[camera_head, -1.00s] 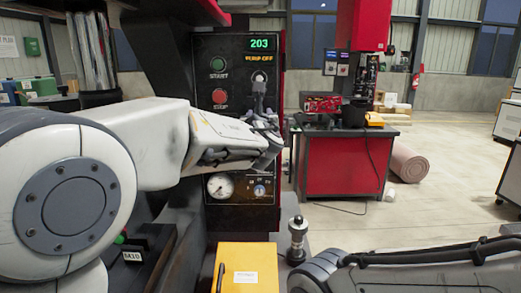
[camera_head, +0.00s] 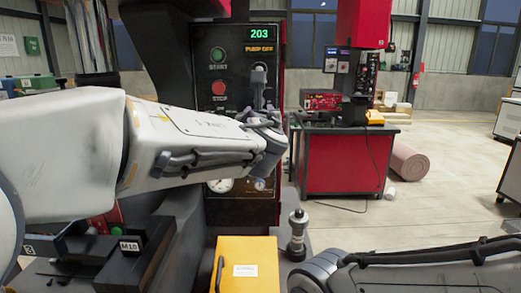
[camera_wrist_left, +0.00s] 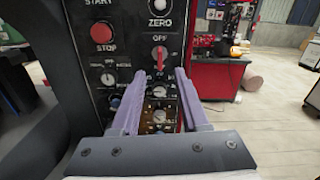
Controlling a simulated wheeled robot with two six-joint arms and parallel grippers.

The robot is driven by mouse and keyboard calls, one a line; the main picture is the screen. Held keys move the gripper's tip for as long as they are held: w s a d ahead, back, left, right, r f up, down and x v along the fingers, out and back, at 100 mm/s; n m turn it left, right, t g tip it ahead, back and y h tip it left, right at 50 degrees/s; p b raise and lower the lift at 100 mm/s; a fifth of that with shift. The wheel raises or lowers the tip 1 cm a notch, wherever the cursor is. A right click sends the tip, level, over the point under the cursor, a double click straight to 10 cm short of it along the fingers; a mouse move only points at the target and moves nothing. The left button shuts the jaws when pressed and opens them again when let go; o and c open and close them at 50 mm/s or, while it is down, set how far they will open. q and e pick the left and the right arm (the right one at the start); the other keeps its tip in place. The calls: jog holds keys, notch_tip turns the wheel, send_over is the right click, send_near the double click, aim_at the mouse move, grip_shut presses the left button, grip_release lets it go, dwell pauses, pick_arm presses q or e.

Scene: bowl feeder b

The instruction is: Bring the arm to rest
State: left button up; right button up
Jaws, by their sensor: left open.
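My left arm comes in from the left and reaches across the front of a black control panel (camera_head: 204,62). My left gripper (camera_head: 264,112) is in front of the panel's right part; in the left wrist view its two pale purple fingers (camera_wrist_left: 158,84) stand apart with nothing between them. The panel shows a green 203 display, a green START button (camera_head: 217,54) and a red STOP button (camera_head: 219,89). In the wrist view a red-marked knob (camera_wrist_left: 159,55) appears beyond the fingertips. Contact with the panel cannot be judged. My right arm's dark link lies at lower right; its gripper is out of view.
A yellow box (camera_head: 247,258) with a label stands below the panel, beside a metal post (camera_head: 298,235). A black block marked M10 (camera_head: 132,246) is at lower left. A red workbench (camera_head: 341,163) stands behind.

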pick_arm(q)
jog(key=shift+f, duration=0.1)
jog(key=s+a+f+n+g+y+p, duration=0.1)
jog(key=s+a+f+n+g+p, duration=0.2)
jog(key=s+f+n, duration=0.4)
jog(key=s+a+f+n+g+y, duration=0.1)
jog(key=s+a+f+n+g, duration=0.3)
jog(key=s+f+n+g, duration=0.4)
jog(key=s+f+n+g+h+p, duration=0.1)
jog(key=s+f+n+g, duration=0.1)
jog(key=s+f+n, duration=0.2)
jog(key=s+d+f+n+g+h+p, duration=0.1)
jog(key=s+f+n+g, duration=0.1)
jog(key=s, duration=0.8)
jog(key=s+d+f+n+g+h+p, duration=0.1)
jog(key=s+f+n+g, duration=0.2)
jog(key=s+f+n, duration=0.2)
jog(key=shift+s+d+f+n, duration=0.25)
jog(key=shift+s+f+n, duration=0.1)
jog(key=shift+s+n, duration=0.6)
